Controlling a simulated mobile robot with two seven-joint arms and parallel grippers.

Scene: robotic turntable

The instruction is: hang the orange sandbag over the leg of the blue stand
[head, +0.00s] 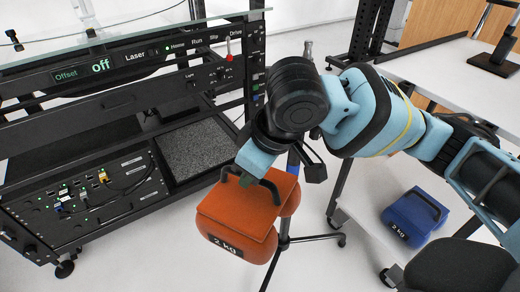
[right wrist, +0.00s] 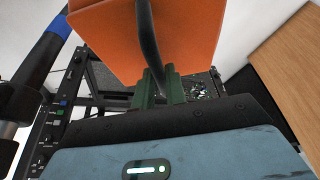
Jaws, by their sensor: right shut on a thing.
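The orange sandbag (head: 240,208), marked 2 kg, hangs from its black handle, with a lobe on either side. My right gripper (head: 250,178) is above it and shut on the handle. In the right wrist view the green fingers (right wrist: 157,88) pinch the handle (right wrist: 148,40) below the orange bag (right wrist: 195,30). The stand, with a blue section (head: 293,160) and dark tripod legs (head: 316,238), is just behind and right of the bag. The bag and my arm hide part of it; I cannot tell whether they touch. My left gripper is not in view.
A black equipment rack (head: 85,195) with panels and cables stands close on the left. A blue sandbag (head: 415,217) rests on a low white shelf at right, under a white table (head: 450,80). A black rounded object (head: 460,265) is at lower right.

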